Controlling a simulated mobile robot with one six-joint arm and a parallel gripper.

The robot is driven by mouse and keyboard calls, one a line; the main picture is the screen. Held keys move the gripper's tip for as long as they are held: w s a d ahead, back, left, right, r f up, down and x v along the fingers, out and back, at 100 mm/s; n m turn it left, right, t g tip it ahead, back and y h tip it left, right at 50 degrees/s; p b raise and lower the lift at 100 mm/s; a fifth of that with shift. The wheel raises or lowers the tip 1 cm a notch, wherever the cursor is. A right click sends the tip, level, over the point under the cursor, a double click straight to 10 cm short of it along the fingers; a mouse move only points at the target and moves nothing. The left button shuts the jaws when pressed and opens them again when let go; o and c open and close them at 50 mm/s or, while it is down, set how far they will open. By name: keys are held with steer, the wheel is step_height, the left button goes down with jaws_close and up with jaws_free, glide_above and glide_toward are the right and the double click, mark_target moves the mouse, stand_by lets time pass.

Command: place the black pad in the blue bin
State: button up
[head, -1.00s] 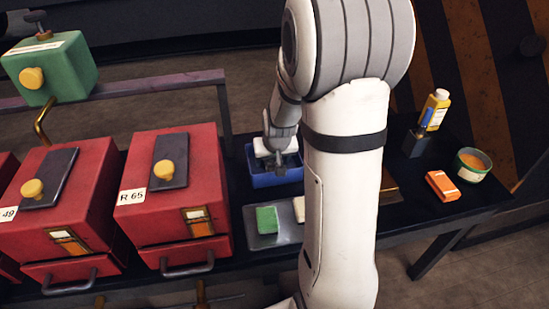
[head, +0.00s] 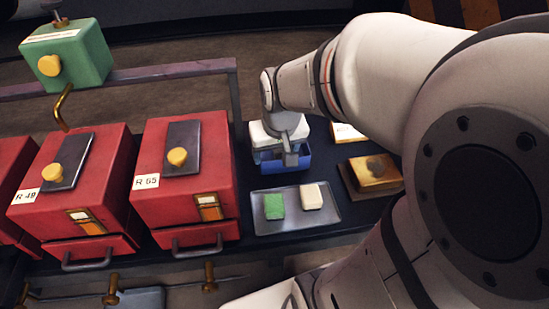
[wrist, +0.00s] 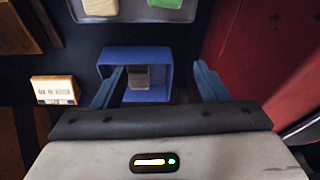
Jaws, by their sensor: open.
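The blue bin (head: 298,162) stands on the dark bench right of the red boxes, partly behind my gripper (head: 290,155). In the wrist view the blue bin (wrist: 158,56) shows from above, with a small dark grey block, which looks like the black pad (wrist: 138,77), inside against one wall. The pad is hidden in the head view.
A grey tray (head: 294,222) in front of the bin holds a green pad (head: 274,206) and a cream pad (head: 311,196). A brass-coloured block (head: 375,172) lies to the right. Red boxes (head: 185,160) stand close on the left.

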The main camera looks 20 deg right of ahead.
steer(key=s+a+n+g, duration=0.1)
steer(key=s+a, duration=0.2)
steer(key=s, duration=0.4)
steer(key=shift+s+r, duration=0.3)
steer(key=shift+s, duration=0.1)
